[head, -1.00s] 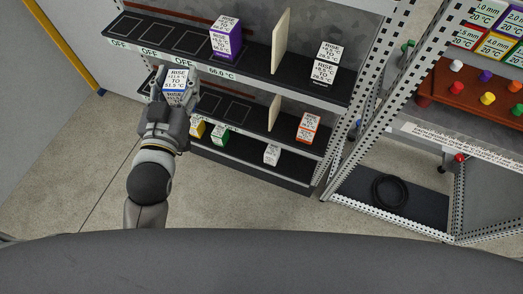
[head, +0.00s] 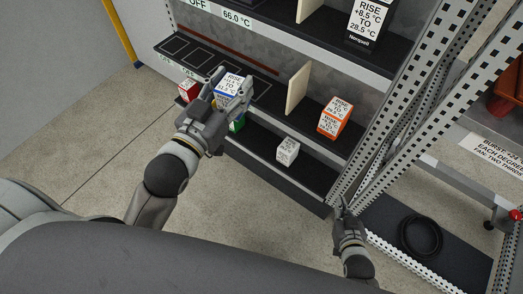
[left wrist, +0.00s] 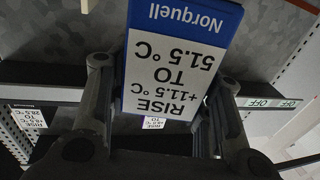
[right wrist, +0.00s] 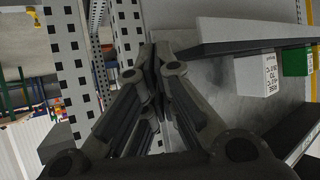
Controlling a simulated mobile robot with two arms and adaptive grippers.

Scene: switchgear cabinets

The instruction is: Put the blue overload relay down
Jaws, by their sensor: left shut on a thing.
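The blue overload relay (head: 233,85) is a white-labelled box with a blue edge, reading "RISE +11.5 °C TO 51.5 °C". My left gripper (head: 222,97) is shut on it in front of the middle shelf (head: 262,92). In the left wrist view the relay (left wrist: 170,75) sits between the two fingers, its label upside down. Outlined slots, some marked OFF, lie on the middle shelf left of a beige divider (head: 298,88). The relay and gripper hide part of them. My right gripper (head: 343,207) is shut and empty near the cabinet's perforated post; its fingertips meet in the right wrist view (right wrist: 155,55).
An orange relay (head: 335,118) stands right of the divider on the middle shelf. Red (head: 187,91), green (head: 237,124) and white (head: 288,150) relays are below. A perforated post (head: 385,150) and coiled black cable (head: 420,236) are at right.

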